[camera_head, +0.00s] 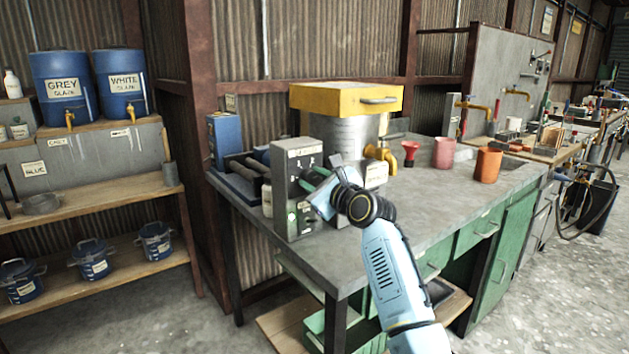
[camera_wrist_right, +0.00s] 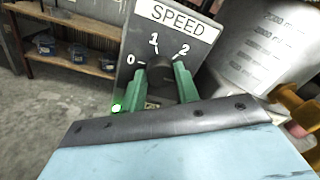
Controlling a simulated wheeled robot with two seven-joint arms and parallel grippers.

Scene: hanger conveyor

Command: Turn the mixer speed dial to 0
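The mixer's grey control box (camera_head: 294,213) stands on the bench, with a SPEED label (camera_wrist_right: 172,19) and the marks 0, 1 and 2 showing in the right wrist view. The dark speed dial (camera_wrist_right: 160,76) is below these marks, and its pointer setting is not clear. My right gripper (camera_head: 314,181) is at the front of the box. Its green fingers (camera_wrist_right: 160,82) stand on either side of the dial in the wrist view. I cannot tell whether they touch it. My left gripper is out of view.
A metal mixer drum with a yellow lid (camera_head: 345,97) stands behind the box. A red funnel (camera_head: 410,152), a pink cup (camera_head: 443,153) and an orange cup (camera_head: 487,165) stand to the right on the grey bench (camera_head: 430,205).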

